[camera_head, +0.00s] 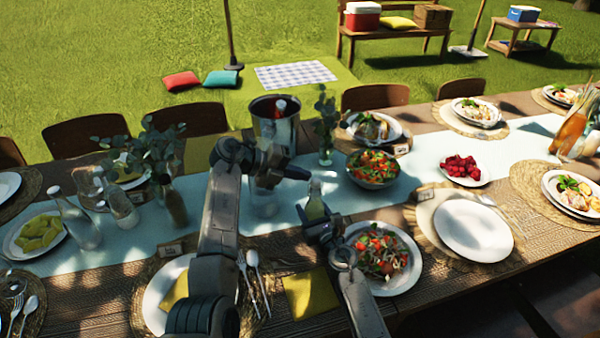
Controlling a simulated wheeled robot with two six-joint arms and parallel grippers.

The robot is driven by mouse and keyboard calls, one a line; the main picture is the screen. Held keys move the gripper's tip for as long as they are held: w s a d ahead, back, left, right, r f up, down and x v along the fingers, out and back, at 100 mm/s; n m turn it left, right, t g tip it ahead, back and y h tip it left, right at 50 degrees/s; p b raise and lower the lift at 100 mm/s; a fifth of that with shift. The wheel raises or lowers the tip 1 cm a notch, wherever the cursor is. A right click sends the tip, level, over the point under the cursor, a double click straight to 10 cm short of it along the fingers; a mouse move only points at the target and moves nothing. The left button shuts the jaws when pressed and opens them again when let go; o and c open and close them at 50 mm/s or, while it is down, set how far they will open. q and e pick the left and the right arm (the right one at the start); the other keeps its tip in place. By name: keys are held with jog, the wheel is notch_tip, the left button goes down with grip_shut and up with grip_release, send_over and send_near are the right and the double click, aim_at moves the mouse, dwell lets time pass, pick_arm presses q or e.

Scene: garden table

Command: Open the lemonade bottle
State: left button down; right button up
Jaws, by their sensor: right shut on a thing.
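The lemonade bottle (315,203) is a small clear bottle with pale yellow-green contents. It stands about upright near the middle of the table, at the front edge of the pale blue runner. My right gripper (318,229) is shut on its lower part and hides its base. My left gripper (302,174) is just above and left of the bottle's neck, with its fingers pointing right. A small gap seems to lie between them. Its fingertips are too small and dark to tell open from shut. The bottle's cap cannot be made out clearly.
A metal bucket (274,125) stands behind my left gripper. A salad bowl (373,168) and a salad plate (384,259) are close on the right. A vase with leaves (326,150) stands behind the bottle. Several bottles, including a clear one (76,222), stand at left.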

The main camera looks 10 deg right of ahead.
pick_arm(q)
jog(key=shift+s+d+f+g, duration=0.1)
jog(key=shift+s+d+g, duration=0.05)
jog(key=shift+d, duration=0.35)
jog(key=shift+s+d+f+g, duration=0.1)
jog(key=shift+d+g, duration=0.05)
jog(key=shift+d, duration=0.35)
jog(key=shift+w, duration=0.1)
jog(key=r+v, duration=0.1)
jog(key=v, duration=0.7)
jog(key=shift+d+r, duration=0.25)
dwell(1.9)
jog(key=d+f, duration=0.6)
jog(key=shift+w+d, duration=0.2)
jog(key=shift+w, duration=0.2)
dwell(0.6)
